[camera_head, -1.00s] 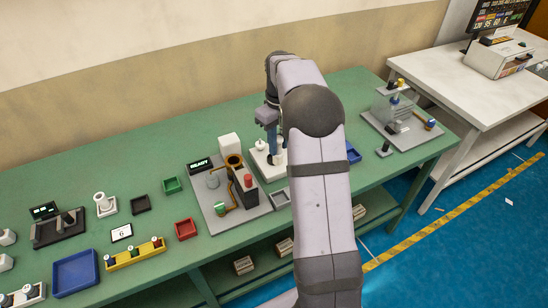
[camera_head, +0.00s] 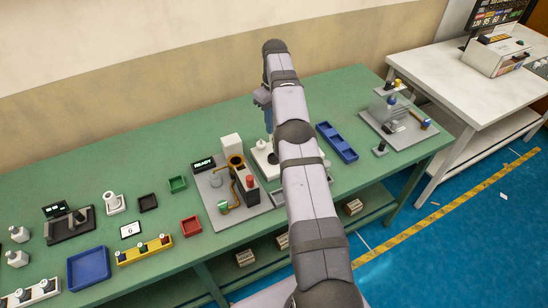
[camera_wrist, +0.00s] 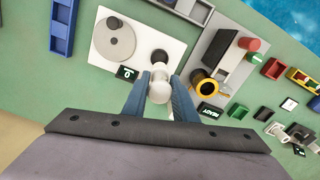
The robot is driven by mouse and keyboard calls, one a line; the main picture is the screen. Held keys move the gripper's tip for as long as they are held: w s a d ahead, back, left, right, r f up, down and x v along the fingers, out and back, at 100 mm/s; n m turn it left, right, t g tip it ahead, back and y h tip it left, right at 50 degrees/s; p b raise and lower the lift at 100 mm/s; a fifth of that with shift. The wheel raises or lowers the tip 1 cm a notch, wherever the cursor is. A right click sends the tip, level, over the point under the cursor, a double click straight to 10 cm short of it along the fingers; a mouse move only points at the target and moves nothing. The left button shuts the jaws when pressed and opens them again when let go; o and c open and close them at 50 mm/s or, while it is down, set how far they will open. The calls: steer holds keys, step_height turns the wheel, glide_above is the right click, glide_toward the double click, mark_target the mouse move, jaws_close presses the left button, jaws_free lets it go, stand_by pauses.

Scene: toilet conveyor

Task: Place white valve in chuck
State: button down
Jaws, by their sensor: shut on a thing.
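My gripper (camera_wrist: 160,84) has its two blue fingers shut on the white valve (camera_wrist: 159,90), which shows a rounded white end between the fingertips in the wrist view. Beyond the valve is a white plate (camera_wrist: 150,36) with a grey disc (camera_wrist: 113,40), a dark round part (camera_wrist: 159,56) and a small display reading 0 (camera_wrist: 127,73). I cannot tell which part is the chuck. In the head view, my gripper (camera_head: 268,120) is over the back of the green bench, and the arm hides much of the white plate and the valve.
A grey station (camera_head: 207,207) with a READY display, gold ring and red button stands left of the white plate. A blue divided tray (camera_head: 337,142) lies right of it. Small red, green and black bins and a yellow rack (camera_head: 144,250) stand farther left.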

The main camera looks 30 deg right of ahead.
step_height(320, 180, down, 3)
steer(key=b, duration=0.3)
steer(key=shift+f, duration=0.2)
steer(key=shift+f+p, duration=1.3)
steer(key=shift+f, duration=2)
steer(key=shift+f, duration=0.1)
steer(key=c, duration=1.4)
jaws_free()
steer(key=shift+c, duration=0.2)
step_height(320, 180, up, 10)
steer(key=shift+r+p, duration=0.15)
steer(key=shift+p, duration=0.15)
steer(key=shift+r+p, duration=0.95)
steer(key=shift+p, duration=0.05)
